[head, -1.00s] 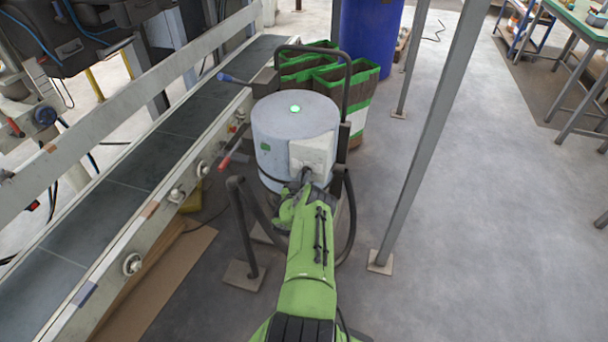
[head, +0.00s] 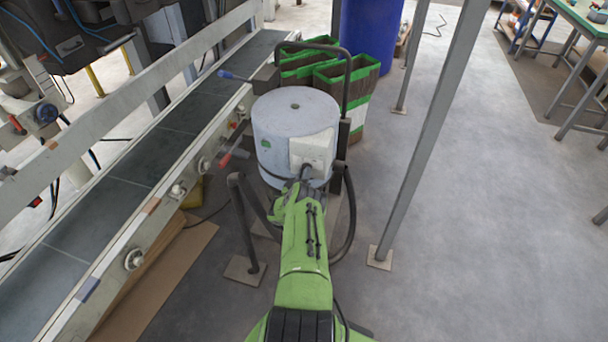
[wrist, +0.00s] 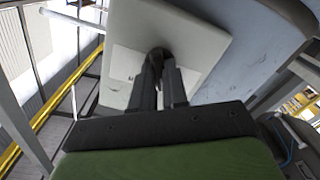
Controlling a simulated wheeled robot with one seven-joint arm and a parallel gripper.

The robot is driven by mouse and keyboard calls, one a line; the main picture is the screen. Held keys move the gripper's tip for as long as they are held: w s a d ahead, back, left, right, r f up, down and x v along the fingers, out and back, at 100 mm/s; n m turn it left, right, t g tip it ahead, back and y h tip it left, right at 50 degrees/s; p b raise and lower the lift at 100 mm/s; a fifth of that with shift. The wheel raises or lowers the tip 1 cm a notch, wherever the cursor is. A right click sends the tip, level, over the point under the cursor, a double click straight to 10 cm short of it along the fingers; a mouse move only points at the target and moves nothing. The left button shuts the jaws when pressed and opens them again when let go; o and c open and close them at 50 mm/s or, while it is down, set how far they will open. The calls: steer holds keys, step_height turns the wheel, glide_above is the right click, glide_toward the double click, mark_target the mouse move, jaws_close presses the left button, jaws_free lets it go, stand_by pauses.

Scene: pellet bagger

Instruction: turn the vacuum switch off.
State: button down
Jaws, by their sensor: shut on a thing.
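The vacuum is a pale grey drum (head: 285,130) in the middle of the head view, with a small round lamp (head: 295,105) on its lid that is dark. A light switch box (head: 318,146) sits on its near side; in the wrist view it is a pale panel (wrist: 187,30). My gripper (wrist: 159,62) is shut on a small dark switch knob (wrist: 157,51) at that panel. The fingers hide much of the knob, so its exact angle is hard to read. In the head view my green arm hides most of the gripper.
A conveyor (head: 150,165) runs along the left of the vacuum. Green and brown bags (head: 350,85) and a blue barrel (head: 370,40) stand behind it. A grey post (head: 425,150) rises to the right. Open floor lies further right.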

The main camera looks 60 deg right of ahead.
steer(key=shift+f, duration=0.1)
steer(key=c, duration=1.1)
jaws_free()
steer(key=shift+c, duration=0.2)
steer(key=s+a+p, duration=0.2)
steer(key=a+p, duration=0.5)
steer(key=a, duration=0.8)
steer(key=shift+s+a+p, duration=0.25)
steer(key=shift+a+p, duration=0.05)
steer(key=shift+p, duration=0.05)
